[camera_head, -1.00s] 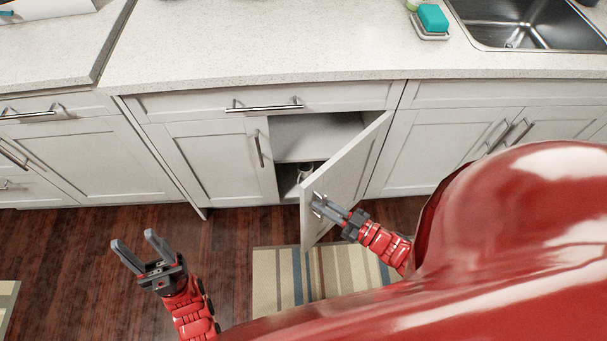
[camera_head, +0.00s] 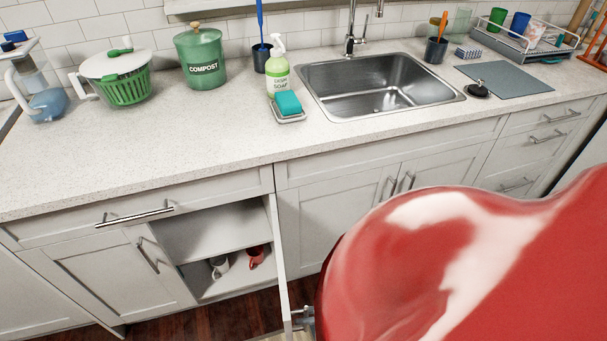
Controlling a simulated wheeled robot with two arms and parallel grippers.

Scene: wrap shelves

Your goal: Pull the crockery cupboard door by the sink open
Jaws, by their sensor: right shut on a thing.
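The crockery cupboard (camera_head: 215,228) is below the counter, left of the sink (camera_head: 380,85). Its right-hand door (camera_head: 278,262) stands swung out, seen nearly edge-on. Its left-hand door (camera_head: 107,275) is shut and has a bar handle. Inside, a white mug (camera_head: 218,266) and a red mug (camera_head: 256,256) stand on the lower board. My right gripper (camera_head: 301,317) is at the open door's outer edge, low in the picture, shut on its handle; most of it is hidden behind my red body. My left gripper is out of view.
A drawer (camera_head: 140,212) above the cupboard is shut. A dish rack (camera_head: 525,40) is at the far right.

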